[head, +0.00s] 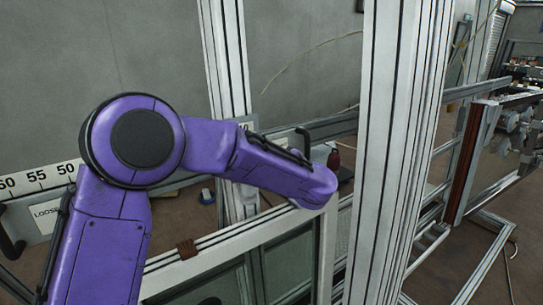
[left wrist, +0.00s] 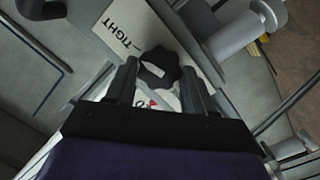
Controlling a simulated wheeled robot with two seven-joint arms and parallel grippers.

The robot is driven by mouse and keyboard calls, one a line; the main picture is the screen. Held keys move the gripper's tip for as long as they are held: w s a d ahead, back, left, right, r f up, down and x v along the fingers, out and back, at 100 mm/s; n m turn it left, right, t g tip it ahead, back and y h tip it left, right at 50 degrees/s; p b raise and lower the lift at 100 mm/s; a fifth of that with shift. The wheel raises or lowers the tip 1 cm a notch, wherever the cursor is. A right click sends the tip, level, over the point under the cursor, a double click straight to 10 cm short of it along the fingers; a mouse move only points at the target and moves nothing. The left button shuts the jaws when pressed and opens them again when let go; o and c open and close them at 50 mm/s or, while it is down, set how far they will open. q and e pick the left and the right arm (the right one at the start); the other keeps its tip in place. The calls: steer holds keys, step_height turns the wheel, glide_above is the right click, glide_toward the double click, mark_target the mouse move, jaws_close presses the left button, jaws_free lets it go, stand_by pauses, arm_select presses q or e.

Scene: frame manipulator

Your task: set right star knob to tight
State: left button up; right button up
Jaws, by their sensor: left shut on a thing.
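The black star knob (left wrist: 160,68) shows in the left wrist view, over a pale label plate (left wrist: 124,36) that reads TIGHT. My left gripper (left wrist: 160,82) has a dark finger on either side of the knob and is shut on it. A small light mark shows on the knob's face. Part of a white label with a red mark (left wrist: 152,103) shows between the fingers, below the knob; the rest is hidden by the gripper. In the head view my purple left arm crosses the middle and its gripper is hidden. My right gripper is in neither view.
A thick aluminium post (head: 392,150) stands right of my arm in the head view. A framed panel (head: 230,250) lies below it. A scale strip (head: 40,180) and a LOOSE label (head: 47,211) are at the left. Round metal parts (left wrist: 235,40) sit right of the knob.

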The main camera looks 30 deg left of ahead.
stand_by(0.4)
arm_select(q)
steer(key=o, duration=1)
steer(key=shift+d, duration=0.1)
steer(key=b+v, duration=0.4)
steer(key=v, duration=0.6)
steer(key=shift+d, duration=0.25)
